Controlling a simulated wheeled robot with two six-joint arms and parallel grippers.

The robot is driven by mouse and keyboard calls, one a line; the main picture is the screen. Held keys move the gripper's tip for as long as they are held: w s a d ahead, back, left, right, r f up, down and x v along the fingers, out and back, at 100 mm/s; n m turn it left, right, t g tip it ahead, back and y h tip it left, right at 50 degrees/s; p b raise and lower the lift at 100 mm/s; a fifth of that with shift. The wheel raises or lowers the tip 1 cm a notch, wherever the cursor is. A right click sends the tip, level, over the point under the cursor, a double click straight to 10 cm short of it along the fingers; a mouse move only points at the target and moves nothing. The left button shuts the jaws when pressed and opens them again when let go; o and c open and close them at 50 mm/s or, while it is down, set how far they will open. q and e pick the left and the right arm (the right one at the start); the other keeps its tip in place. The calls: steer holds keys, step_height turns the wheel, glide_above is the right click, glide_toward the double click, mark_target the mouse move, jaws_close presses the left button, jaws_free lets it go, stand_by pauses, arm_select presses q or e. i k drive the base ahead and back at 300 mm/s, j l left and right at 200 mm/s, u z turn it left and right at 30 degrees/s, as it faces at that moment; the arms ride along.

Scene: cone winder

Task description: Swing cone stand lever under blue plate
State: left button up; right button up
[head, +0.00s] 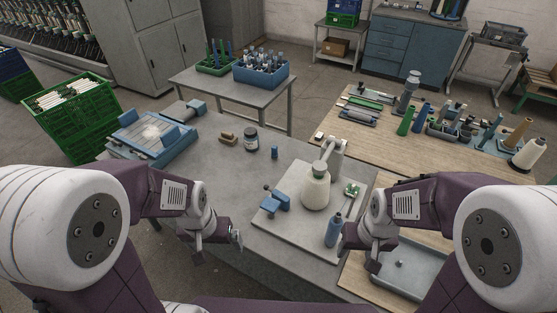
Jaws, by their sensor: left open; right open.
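The cone stand is a pale base board (290,243) on the grey table. A cream cone (315,190) stands upright on it, and a grey lever arm (327,152) reaches over the cone's top from a post behind it. A blue bracket-like part (275,200), possibly the blue plate, sits at the board's left. A blue bottle (333,230) stands at the right front. My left gripper (219,249) is open and empty, left of the board. My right gripper (360,254) is open, just right of the bottle; contact with it cannot be told.
A dark jar (251,140), brown blocks (228,138) and a small blue piece (275,153) lie behind the stand. A blue-grey machine (152,137) is at the table's left. A wooden table (365,145) with spools and a grey tray (412,270) adjoins at right. The front-middle table is clear.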

mark_target(277, 195)
steer(key=i+j+z, duration=0.2)
steer(key=j, duration=0.15)
steer(key=i+j+z, duration=0.15)
steer(key=j, duration=0.25)
steer(key=j+z, duration=0.5)
steer(key=z, duration=0.2)
steer(key=j+z, duration=0.35)
steer(key=l, duration=0.1)
